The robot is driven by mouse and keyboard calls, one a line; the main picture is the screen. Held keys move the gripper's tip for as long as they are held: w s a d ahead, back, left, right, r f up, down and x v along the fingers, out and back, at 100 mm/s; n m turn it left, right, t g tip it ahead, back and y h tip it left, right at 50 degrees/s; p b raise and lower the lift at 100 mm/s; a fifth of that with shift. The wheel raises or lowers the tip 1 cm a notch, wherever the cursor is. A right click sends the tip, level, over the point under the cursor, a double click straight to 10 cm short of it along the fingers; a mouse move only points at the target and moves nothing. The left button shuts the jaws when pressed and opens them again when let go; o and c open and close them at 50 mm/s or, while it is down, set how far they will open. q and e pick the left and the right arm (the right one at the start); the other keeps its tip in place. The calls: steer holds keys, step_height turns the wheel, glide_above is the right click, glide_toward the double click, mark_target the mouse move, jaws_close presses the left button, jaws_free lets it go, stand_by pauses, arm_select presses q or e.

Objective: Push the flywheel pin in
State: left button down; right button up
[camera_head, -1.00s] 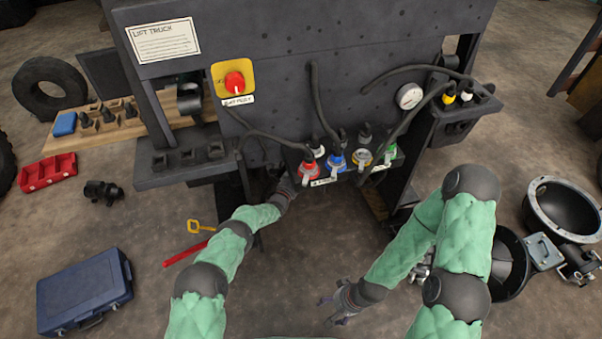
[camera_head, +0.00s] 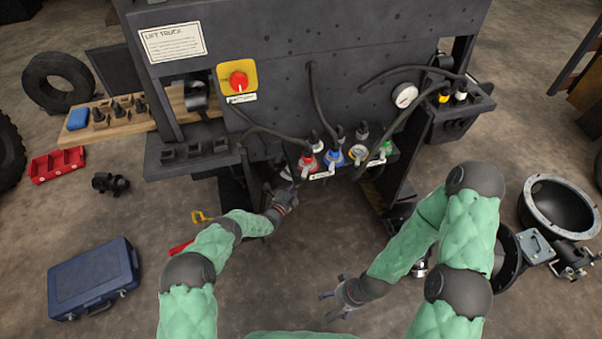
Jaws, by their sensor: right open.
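I cannot pick out the flywheel pin. My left gripper (camera_head: 293,187) is low at the forklift (camera_head: 290,85) front, just under the connector row. Its fingers are small and dark against the opening, so I cannot tell their state or whether they touch anything. My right gripper (camera_head: 327,304) is open and empty over bare floor, pointing left, apart from the forklift.
A red switch (camera_head: 238,81) and a gauge (camera_head: 404,96) are on the panel. A blue case (camera_head: 95,280), a red tray (camera_head: 56,165) and a yellow-handled tool (camera_head: 201,217) lie left. A black bowl-shaped housing (camera_head: 558,210) lies right. Floor between my arms is clear.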

arm_select(q)
steer(key=shift+p+v, duration=0.35)
steer(key=shift+v, duration=1.1)
steer(key=shift+f, duration=0.1)
